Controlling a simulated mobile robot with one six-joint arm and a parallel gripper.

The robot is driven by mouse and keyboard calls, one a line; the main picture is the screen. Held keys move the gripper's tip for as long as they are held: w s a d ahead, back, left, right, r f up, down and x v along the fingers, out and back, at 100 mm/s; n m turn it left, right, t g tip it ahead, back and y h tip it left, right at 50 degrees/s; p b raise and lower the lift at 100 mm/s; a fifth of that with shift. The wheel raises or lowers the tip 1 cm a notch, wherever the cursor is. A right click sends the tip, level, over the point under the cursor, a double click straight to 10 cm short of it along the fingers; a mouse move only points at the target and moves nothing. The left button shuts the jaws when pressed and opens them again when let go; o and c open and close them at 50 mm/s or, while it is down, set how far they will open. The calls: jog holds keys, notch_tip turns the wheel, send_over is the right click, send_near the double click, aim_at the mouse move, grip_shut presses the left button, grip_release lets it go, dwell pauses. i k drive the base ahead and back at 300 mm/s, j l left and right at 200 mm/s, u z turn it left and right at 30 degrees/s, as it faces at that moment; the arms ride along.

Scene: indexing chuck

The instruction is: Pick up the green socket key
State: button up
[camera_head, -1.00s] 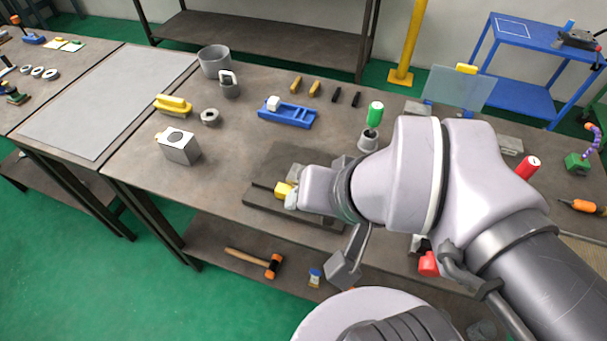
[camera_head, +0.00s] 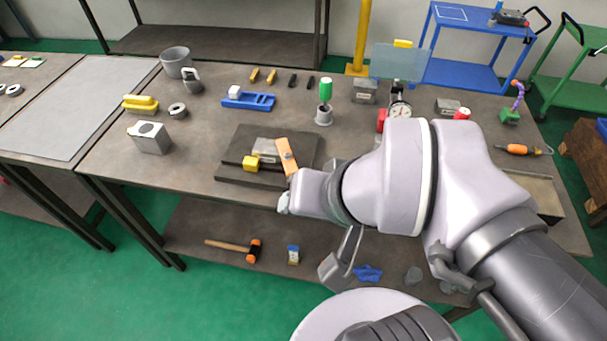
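The green socket key (camera_head: 326,90) stands upright towards the back of the workbench, its green handle on top. Its lower end goes into a small round grey holder (camera_head: 324,117). My gripper (camera_head: 284,203) is mostly hidden behind my own wrist. Only a small pale part of it shows at the wrist's left end, near the bench's front edge. It is well apart from the key, in front of it and to its left in the picture. I cannot see its fingers clearly, nor whether they hold anything.
A dark plate (camera_head: 240,178) with a grey block, a yellow block and an orange strip (camera_head: 286,157) lies between my wrist and the back. A dial gauge (camera_head: 400,110) stands right of the key. A blue tray (camera_head: 248,101) lies left of it.

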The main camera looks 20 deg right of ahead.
aim_at(325, 89)
jog(key=i+z, duration=0.25)
jog(key=z, duration=0.25)
jog(key=i+j+z, duration=0.15)
jog(key=z, duration=0.35)
jog(key=i+j, duration=0.05)
jog(key=i, duration=0.05)
